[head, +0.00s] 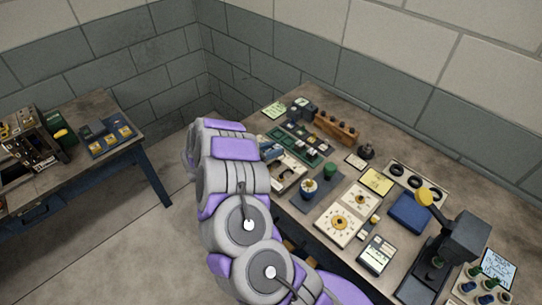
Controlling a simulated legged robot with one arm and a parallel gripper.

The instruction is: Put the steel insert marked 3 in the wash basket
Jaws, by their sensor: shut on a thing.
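My arm rises through the middle of the head view and bends over at its top, beside the left edge of the right-hand bench (371,157). My gripper's fingers do not show; the arm's own links hide them or they lie out of sight. I cannot make out a steel insert marked 3 or its number anywhere. I cannot pick out a wash basket with certainty. Small parts lie in a green tray (322,152) on the bench, too small to read.
The right bench is crowded: a wooden block (336,128) with dark knobs, a blue box (410,212), a black press (452,250) with a yellow knob. A left bench (82,108) carries a machine (32,140) and a blue tray (88,132) with yellow parts. Floor between is clear.

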